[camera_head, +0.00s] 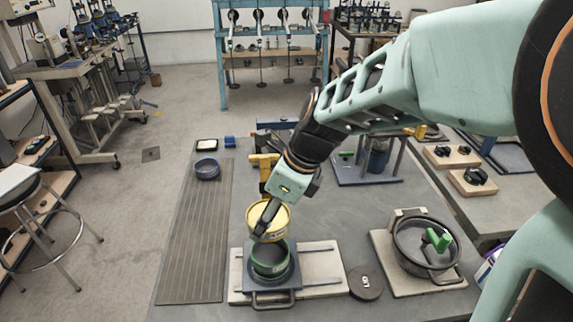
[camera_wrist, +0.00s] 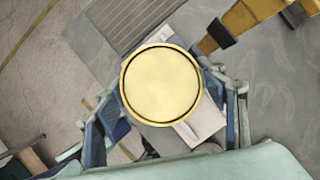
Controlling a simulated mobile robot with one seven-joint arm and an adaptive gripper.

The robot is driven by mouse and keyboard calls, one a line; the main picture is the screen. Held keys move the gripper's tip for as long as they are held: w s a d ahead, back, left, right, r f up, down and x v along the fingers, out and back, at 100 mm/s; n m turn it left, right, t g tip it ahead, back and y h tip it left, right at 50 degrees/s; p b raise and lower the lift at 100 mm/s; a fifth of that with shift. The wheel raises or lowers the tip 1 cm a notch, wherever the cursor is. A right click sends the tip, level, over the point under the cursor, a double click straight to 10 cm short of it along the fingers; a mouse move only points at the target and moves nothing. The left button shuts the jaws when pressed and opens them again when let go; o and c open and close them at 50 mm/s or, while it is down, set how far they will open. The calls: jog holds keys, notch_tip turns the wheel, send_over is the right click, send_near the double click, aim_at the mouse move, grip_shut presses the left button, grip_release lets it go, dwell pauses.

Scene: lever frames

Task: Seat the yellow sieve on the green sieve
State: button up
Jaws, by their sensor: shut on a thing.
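The yellow sieve (camera_head: 270,215) is a round shallow pan held in my gripper (camera_head: 266,222). In the wrist view the yellow sieve (camera_wrist: 161,85) sits between the two fingers of my gripper (camera_wrist: 165,95), and its round face fills the middle. The green sieve (camera_head: 270,262) rests in a dark holder (camera_head: 272,276) on a pale base plate. In the head view the yellow sieve is just above the green sieve and overlaps its back edge. Whether they touch, I cannot tell. The yellow sieve hides the green one in the wrist view.
A dark disc (camera_head: 366,283) lies right of the base plate. A round pot-like device with a green handle (camera_head: 437,240) stands further right. A yellow clamp-like part (camera_head: 263,163) stands behind the yellow sieve.

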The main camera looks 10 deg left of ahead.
aim_at(278, 227)
notch_tip(278, 227, down, 4)
jog(key=b, duration=0.3)
jog(key=shift+r, duration=0.2)
jog(key=shift+f+b, duration=1.3)
jog(key=shift+f, duration=0.85)
jog(key=shift+f, duration=0.35)
jog(key=o, duration=1.4)
jog(key=shift+c, duration=0.2)
jog(key=shift+r, duration=0.15)
jog(key=v, duration=0.7)
jog(key=shift+d+r, duration=0.1)
jog(key=shift+r, duration=0.15)
